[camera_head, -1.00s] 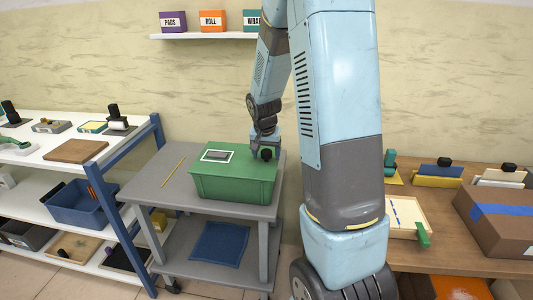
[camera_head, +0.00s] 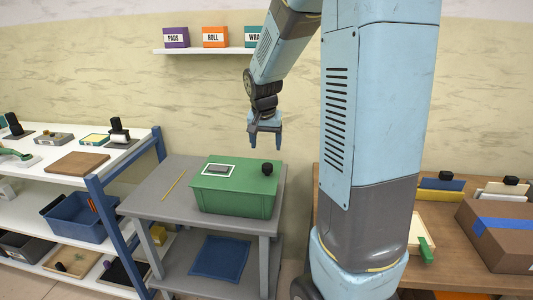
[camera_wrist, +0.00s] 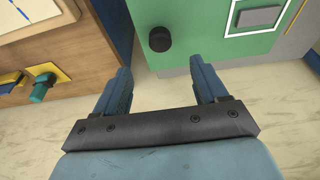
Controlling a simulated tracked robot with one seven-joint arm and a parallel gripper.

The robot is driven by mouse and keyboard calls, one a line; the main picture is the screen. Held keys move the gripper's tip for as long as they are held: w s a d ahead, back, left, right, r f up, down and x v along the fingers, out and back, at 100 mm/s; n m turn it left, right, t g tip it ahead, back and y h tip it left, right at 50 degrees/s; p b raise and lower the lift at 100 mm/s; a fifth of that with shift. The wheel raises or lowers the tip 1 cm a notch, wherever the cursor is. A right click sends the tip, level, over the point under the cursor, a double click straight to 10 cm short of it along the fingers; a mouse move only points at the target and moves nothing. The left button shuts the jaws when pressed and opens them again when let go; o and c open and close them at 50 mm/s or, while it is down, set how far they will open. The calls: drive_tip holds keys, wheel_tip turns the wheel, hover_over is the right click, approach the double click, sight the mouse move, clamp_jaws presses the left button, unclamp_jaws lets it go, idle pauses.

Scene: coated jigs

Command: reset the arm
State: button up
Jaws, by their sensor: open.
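My gripper (camera_head: 265,138) hangs above the grey cart in the head view, fingers pointing down, open and empty. It is clear of the green box (camera_head: 235,197), whose black knob (camera_head: 267,169) stands up on the lid below it. In the wrist view my gripper (camera_wrist: 162,80) shows two blue fingers spread apart with nothing between them. The black knob (camera_wrist: 160,39) and the green lid (camera_wrist: 200,25) lie beyond the fingertips, apart from them.
The grey cart (camera_head: 150,190) also carries a yellow stick (camera_head: 174,185). A white shelf rack (camera_head: 135,143) with blue posts stands at the left. A wooden table (camera_head: 450,240) with a brown box (camera_head: 500,235) stands at the right. A wall shelf (camera_head: 205,50) holds labelled boxes.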

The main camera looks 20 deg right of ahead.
drive_tip(key=shift+v, duration=1.1)
drive_tip(key=s+a+r+n+t, duration=0.1)
drive_tip(key=s+a+r+n, duration=0.1)
drive_tip(key=s, duration=0.6)
drive_tip(key=s+a+r+n+t+y, duration=0.1)
drive_tip(key=s+a+r+n, duration=0.1)
drive_tip(key=s, duration=0.6)
drive_tip(key=s+a+r+n+t, duration=0.1)
drive_tip(key=s+a+r, duration=0.3)
drive_tip(key=s, duration=0.4)
drive_tip(key=shift+s+r+n+y, duration=0.4)
drive_tip(key=shift+r+n, duration=0.4)
drive_tip(key=shift+n, duration=0.1)
drive_tip(key=shift+a, duration=0.15)
